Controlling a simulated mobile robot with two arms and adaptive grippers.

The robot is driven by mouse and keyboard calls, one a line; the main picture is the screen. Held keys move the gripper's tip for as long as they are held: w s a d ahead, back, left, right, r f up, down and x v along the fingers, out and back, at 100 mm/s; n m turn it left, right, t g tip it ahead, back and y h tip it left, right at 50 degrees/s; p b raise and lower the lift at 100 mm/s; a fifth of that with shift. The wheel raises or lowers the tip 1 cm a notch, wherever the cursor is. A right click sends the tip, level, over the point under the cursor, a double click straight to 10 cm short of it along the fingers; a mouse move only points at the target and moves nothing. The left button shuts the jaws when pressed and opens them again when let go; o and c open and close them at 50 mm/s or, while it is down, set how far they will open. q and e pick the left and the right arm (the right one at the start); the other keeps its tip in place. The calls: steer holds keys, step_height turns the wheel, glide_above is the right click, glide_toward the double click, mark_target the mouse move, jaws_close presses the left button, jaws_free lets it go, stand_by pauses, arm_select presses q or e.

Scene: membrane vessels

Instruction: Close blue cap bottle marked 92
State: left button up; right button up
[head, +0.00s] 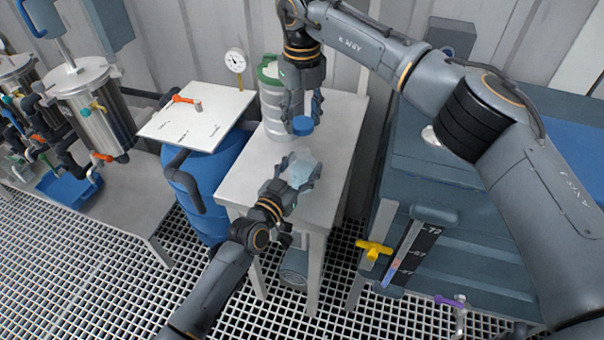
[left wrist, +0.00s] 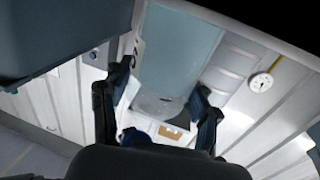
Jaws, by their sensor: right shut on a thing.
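A clear, pale bluish bottle (head: 301,169) is at the front part of the white table; no number is readable on it. My left gripper (head: 296,180) has its fingers on either side of the bottle, but whether they press on it is unclear. In the left wrist view, the pale blue bottle wall (left wrist: 182,45) shows between the fingers (left wrist: 158,108). My right gripper (head: 303,107) points down and is shut on a blue cap (head: 302,126). The cap is above and apart from the bottle's open top.
A large container with a green lid (head: 271,99) stands on the white table (head: 246,178) just left of my right gripper. A blue barrel (head: 213,175) with a white board (head: 197,117) is at left. A large blue unit (head: 450,225) stands at right. Steel vessels (head: 97,108) are far left.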

arm_select(q)
jaws_close()
arm_select(e)
glide_above(302, 151)
steer(key=shift+f, duration=2.5)
steer(key=shift+f, duration=0.85)
steer(key=shift+f, duration=0.6)
